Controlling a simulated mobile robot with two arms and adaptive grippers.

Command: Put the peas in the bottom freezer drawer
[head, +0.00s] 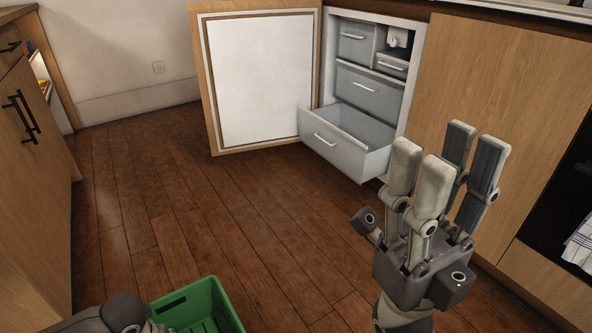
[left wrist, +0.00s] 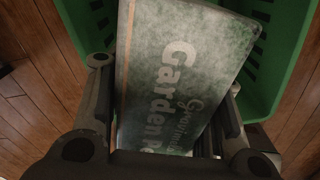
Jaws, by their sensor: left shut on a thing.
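The peas are a frosted green box with "Garden" lettering (left wrist: 170,75) in the left wrist view. My left gripper (left wrist: 168,85) is shut on the box, one finger on each side, over the green crate. In the head view only part of my left arm shows at the bottom left, and the box is hidden. The bottom freezer drawer (head: 332,146) is pulled out, and its visible inside looks empty. My right gripper (head: 447,150) is open and empty, fingers pointing up, in front of the drawer's right side in the picture.
The freezer door (head: 262,80) stands wide open to the left. Upper drawers (head: 368,90) are shut. The green crate (head: 203,291) is at the bottom edge. Wooden floor (head: 200,200) between crate and freezer is clear. Cabinets flank both sides.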

